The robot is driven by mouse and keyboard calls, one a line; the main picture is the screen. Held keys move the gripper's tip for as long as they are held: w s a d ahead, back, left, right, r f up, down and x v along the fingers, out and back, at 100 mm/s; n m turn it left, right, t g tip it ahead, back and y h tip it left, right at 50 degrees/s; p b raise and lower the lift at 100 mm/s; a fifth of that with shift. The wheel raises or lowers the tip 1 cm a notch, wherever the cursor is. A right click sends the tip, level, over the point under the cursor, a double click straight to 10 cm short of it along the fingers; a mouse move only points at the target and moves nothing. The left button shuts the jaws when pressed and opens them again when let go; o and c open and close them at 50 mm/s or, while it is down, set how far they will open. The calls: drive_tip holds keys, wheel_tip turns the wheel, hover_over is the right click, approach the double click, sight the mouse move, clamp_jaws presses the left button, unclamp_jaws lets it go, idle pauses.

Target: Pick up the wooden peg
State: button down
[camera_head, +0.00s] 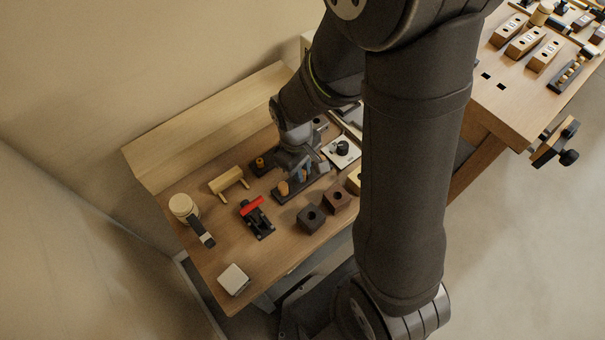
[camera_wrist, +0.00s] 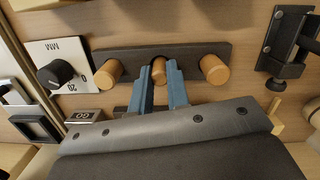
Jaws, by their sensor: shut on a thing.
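A dark rack (camera_wrist: 190,53) with three wooden pegs in a row shows in the wrist view. The middle wooden peg (camera_wrist: 158,69) is between the blue fingers of my gripper (camera_wrist: 160,74), which is shut on it. The left peg (camera_wrist: 107,74) and right peg (camera_wrist: 213,69) stand in the rack, apart from the fingers. I cannot tell whether the middle peg is seated or slightly raised. In the head view my gripper (camera_head: 302,172) is over the rack (camera_head: 287,197), and one end peg (camera_head: 283,188) shows clear of it.
A white dial plate (camera_wrist: 75,52) with a black knob lies left of the rack in the wrist view. A red-handled clamp (camera_head: 256,218), dark blocks with holes (camera_head: 311,218), a wooden piece (camera_head: 228,180) and a round jar (camera_head: 183,206) stand around on the bench.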

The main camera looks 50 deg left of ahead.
drive_tip(key=shift+r, duration=0.15)
drive_tip(key=shift+r, duration=0.6)
wheel_tip(320, 180, up, 2)
drive_tip(key=shift+r, duration=0.2)
drive_tip(key=w+d+r, duration=0.7)
drive_tip(key=d, duration=0.1)
drive_tip(key=w+a+n+t, duration=0.1)
drive_tip(key=w+a+n, duration=0.3)
drive_tip(key=a, duration=0.5)
drive_tip(key=w+a+n, duration=0.3)
drive_tip(key=a+n, duration=0.3)
drive_tip(key=a, duration=0.4)
drive_tip(key=shift+y, duration=0.4)
drive_tip(key=shift+s+f, duration=0.15)
drive_tip(key=shift+f, duration=3.3)
drive_tip(key=shift+f, duration=1.15)
drive_tip(key=shift+r, duration=0.1)
wheel_tip(320, 180, up, 6)
